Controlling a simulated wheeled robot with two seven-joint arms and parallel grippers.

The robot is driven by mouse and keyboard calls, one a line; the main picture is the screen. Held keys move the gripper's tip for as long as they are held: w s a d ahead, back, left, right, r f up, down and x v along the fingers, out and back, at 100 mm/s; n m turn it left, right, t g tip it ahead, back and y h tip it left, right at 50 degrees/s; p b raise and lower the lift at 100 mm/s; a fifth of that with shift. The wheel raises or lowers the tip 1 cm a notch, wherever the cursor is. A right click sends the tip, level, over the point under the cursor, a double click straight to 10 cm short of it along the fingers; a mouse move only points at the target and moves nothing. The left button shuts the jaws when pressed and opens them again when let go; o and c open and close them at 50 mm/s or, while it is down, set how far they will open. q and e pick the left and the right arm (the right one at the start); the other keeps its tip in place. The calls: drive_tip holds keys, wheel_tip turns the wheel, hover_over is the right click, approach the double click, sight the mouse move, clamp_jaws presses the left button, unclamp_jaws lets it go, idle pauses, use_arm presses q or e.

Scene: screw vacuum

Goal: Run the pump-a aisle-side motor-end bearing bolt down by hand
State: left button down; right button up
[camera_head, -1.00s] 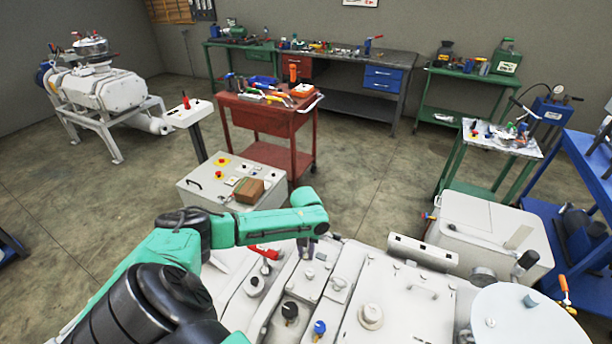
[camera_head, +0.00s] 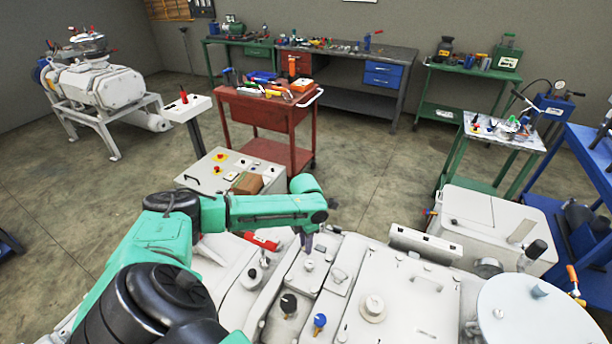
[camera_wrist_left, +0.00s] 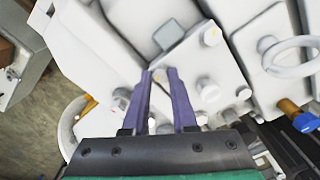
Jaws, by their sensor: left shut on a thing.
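The light-grey pump (camera_head: 345,285) fills the lower middle of the head view, below my left arm. My left gripper (camera_head: 307,243) points down at its far side, mostly hidden under the green wrist. In the left wrist view its two purple fingers (camera_wrist_left: 160,74) come together at the tips on a small bolt (camera_wrist_left: 158,77), over the pale housing (camera_wrist_left: 188,62). Only a small bit of the bolt shows. I cannot tell how deep it sits. My right gripper is not in view.
A red-handled part (camera_head: 262,243) is left of the gripper. Black (camera_head: 289,304) and blue (camera_head: 320,321) knobs stand on the pump's near side. A control box (camera_head: 228,178) and red cart (camera_head: 265,105) stand beyond. Open floor (camera_head: 375,180) lies behind the pump.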

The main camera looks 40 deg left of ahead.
use_arm(q)
drive_tip(key=shift+w+a+r, duration=0.15)
drive_tip(key=shift+w+r, duration=0.05)
drive_tip(key=shift+r, duration=0.05)
drive_tip(key=c, duration=0.7)
unclamp_jaws()
drive_tip(key=shift+s, duration=0.2)
drive_tip(key=shift+f, duration=0.1)
